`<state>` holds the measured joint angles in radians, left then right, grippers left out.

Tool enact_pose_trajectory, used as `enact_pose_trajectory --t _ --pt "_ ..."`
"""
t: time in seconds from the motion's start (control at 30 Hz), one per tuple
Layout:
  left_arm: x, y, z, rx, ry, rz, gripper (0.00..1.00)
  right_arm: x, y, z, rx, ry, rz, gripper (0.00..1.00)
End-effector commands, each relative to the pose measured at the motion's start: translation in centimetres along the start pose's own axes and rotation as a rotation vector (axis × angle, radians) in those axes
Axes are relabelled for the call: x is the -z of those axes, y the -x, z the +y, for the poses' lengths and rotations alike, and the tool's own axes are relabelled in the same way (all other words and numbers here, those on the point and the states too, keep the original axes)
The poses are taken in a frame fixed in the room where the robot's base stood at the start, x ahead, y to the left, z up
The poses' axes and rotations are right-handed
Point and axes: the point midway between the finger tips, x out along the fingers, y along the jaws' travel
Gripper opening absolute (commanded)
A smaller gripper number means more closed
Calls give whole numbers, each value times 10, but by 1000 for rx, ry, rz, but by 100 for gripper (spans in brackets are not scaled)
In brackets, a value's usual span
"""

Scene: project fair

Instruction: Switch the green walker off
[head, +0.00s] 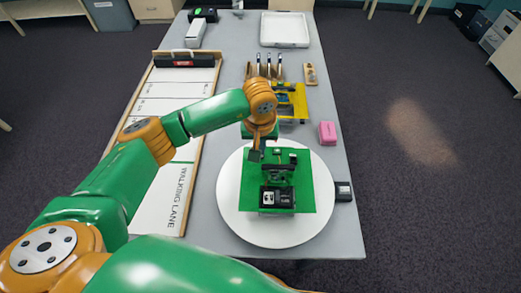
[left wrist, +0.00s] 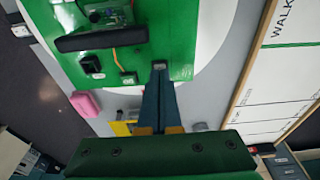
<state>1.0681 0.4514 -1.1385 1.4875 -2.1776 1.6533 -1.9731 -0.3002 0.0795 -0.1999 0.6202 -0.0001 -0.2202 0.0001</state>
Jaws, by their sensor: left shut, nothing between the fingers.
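The green walker (head: 304,197) sits on a white round plate (head: 233,205) near the front of the table. It has a flat green board with black parts and wiring on top. The board also shows at the top of the left wrist view (left wrist: 130,62). My left gripper (head: 255,156) is shut and empty, pointing down at the board's far left corner. In the left wrist view its closed fingertips (left wrist: 160,70) are at the board's edge, by a small grey part. I cannot tell whether they touch it. My right gripper is not in view.
A yellow device (head: 297,103), a pink block (head: 327,133) and several upright tools (head: 268,66) stand beyond the plate. A black block (head: 343,191) is at the right table edge. The walking lane board (head: 160,205) lies left. A white tray (head: 284,30) is at the back.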

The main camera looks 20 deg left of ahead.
Motion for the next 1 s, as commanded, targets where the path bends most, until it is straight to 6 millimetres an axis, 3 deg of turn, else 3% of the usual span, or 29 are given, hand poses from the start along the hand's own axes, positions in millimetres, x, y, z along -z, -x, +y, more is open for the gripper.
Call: enact_pose_trajectory --t 0.5,1.0 --pt "10 61 0 0 1 2 0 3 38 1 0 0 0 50" --pt "10 66 0 0 0 0 0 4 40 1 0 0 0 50"
